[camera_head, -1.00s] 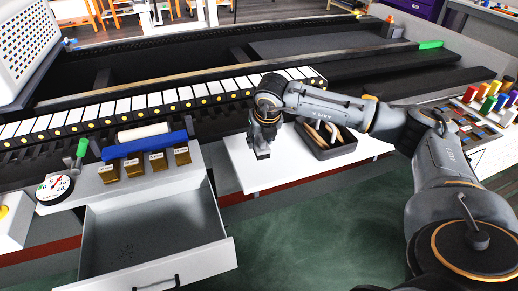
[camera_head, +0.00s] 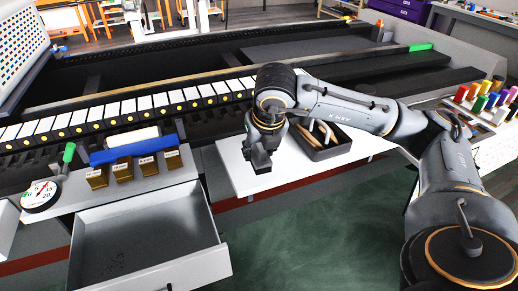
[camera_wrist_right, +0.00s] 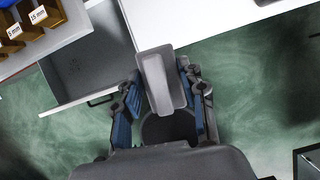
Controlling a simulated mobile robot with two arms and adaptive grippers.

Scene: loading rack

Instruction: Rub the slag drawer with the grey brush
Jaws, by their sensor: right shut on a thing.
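The slag drawer (camera_head: 128,232) is a grey open-topped drawer, pulled out below the panel at the left in the head view. Its floor is bare except for a small dark mark. In the right wrist view the drawer (camera_wrist_right: 88,68) lies at the upper left. My right gripper (camera_head: 261,163) hangs over the white shelf, to the right of the drawer. In the wrist view its blue-padded fingers (camera_wrist_right: 163,112) are shut on the grey brush (camera_wrist_right: 155,75). The brush's underside is hidden. My left gripper is not in view.
A black tray (camera_head: 338,150) with brush-like items stands on the white shelf (camera_head: 232,165) beside my right arm. Brass blocks (camera_head: 122,171), a blue bar (camera_head: 133,150) and a gauge (camera_head: 40,195) sit above the drawer. Green floor (camera_head: 300,235) lies in front.

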